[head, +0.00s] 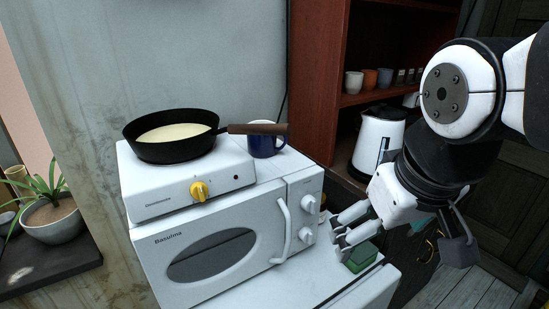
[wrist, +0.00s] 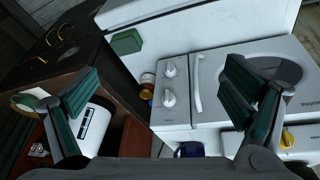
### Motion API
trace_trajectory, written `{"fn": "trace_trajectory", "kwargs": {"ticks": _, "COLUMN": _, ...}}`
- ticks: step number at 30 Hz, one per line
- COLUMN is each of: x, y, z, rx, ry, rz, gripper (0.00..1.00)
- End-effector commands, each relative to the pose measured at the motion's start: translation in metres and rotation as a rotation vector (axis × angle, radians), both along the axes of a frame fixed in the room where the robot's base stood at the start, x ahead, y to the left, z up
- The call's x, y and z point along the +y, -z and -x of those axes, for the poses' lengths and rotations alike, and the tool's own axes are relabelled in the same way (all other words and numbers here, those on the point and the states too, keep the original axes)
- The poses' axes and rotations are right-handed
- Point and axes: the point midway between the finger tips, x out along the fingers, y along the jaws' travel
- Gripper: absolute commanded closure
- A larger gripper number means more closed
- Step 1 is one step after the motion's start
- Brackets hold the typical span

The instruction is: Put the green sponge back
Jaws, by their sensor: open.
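The green sponge (head: 361,256) lies on the white top (head: 368,292) to the right of the microwave, close to that top's edge. In the wrist view the sponge (wrist: 126,41) shows whole as a green block near the white top's left edge (wrist: 170,30).
The white microwave (head: 165,267) carries a hot plate (head: 150,195) with a black pan (head: 170,150); a blue mug (head: 262,146) stands beside it. A white kettle (head: 379,138) and several cups stand on the brown shelf (head: 313,60). Small jars (wrist: 147,82) stand beside the microwave.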

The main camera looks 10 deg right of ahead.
Motion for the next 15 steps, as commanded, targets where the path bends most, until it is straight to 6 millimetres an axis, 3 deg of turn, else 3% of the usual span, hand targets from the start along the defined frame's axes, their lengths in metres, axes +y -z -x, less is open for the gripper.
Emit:
{"fn": "trace_trajectory", "kwargs": {"ticks": 3, "x": 0.008, "y": -0.001, "z": 0.021, "rx": -0.040, "ry": 0.016, "rz": -0.039, "gripper": 0.06}}
{"fn": "trace_trajectory", "kwargs": {"ticks": 6, "x": 0.011, "y": 0.000, "z": 0.030, "rx": -0.055, "ry": 0.025, "rz": -0.060, "gripper": 0.06}}
{"fn": "trace_trajectory", "kwargs": {"ticks": 15, "x": 0.012, "y": 0.000, "z": 0.033, "rx": -0.060, "ry": 0.030, "rz": -0.068, "gripper": 0.06}}
